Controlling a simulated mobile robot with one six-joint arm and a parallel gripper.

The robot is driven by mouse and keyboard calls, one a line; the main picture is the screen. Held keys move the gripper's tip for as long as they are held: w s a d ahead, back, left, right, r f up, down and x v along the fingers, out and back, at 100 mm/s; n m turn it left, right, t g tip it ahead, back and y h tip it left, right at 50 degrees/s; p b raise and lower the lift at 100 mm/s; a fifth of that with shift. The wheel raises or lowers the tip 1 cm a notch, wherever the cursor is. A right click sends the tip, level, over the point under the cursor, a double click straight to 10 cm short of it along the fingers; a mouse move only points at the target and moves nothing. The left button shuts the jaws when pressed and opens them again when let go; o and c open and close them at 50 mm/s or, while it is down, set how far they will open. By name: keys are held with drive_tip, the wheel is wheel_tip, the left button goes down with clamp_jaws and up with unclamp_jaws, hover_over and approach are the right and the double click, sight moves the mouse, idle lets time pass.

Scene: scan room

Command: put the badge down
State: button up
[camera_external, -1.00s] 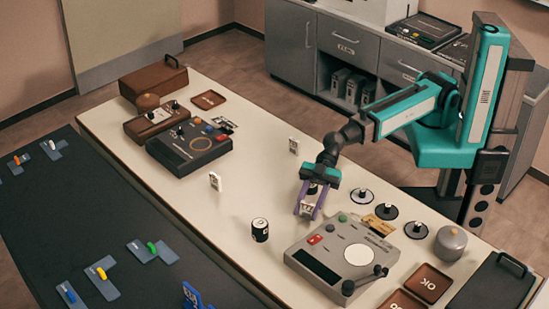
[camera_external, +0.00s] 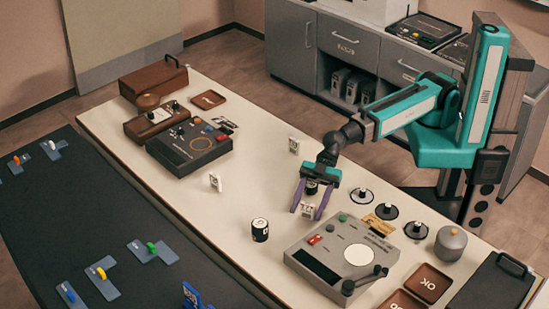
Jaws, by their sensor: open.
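My gripper (camera_external: 308,206) points down over the cream table (camera_external: 255,185), just behind the grey console. Its two purple fingers are apart. A small white badge (camera_external: 307,209) with dark marks stands upright between the fingertips, and it looks to rest on the table. A gap shows between the badge and the fingers. Two similar white badges stand on the table, one (camera_external: 215,182) left of my gripper and one (camera_external: 294,145) behind it.
The grey console (camera_external: 340,258) stands close in front of my gripper. A black cylinder (camera_external: 260,230) is to its left, and black discs with knobs (camera_external: 361,195) are to its right. A dark console (camera_external: 190,145) stands further left. The table's middle is mostly clear.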

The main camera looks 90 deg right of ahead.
drive_tip(key=v, duration=0.2)
drive_tip(key=shift+s+d+r, duration=0.1)
drive_tip(key=shift+s+d, duration=0.1)
drive_tip(key=shift+d, duration=0.15)
drive_tip(key=shift+w+b, duration=0.1)
drive_tip(key=shift+b, duration=0.85)
drive_tip(key=shift+b, duration=0.3)
drive_tip(key=b, duration=0.7)
drive_tip(key=shift+d+r+b, duration=0.2)
drive_tip(key=shift+r+b, duration=0.1)
drive_tip(key=d+b, duration=0.1)
drive_tip(key=b, duration=0.3)
drive_tip(key=s+d+b, duration=0.1)
drive_tip(key=b, duration=0.4)
drive_tip(key=shift+r, duration=0.15)
drive_tip(key=v, duration=0.3)
drive_tip(key=shift+s+r, duration=0.1)
drive_tip(key=shift+r, duration=0.05)
drive_tip(key=shift+s+d+r+b, duration=0.15)
drive_tip(key=shift+d+b, duration=0.45)
drive_tip(key=shift+b, duration=0.45)
drive_tip(key=shift+b+v, duration=0.85)
drive_tip(key=shift+r, duration=0.1)
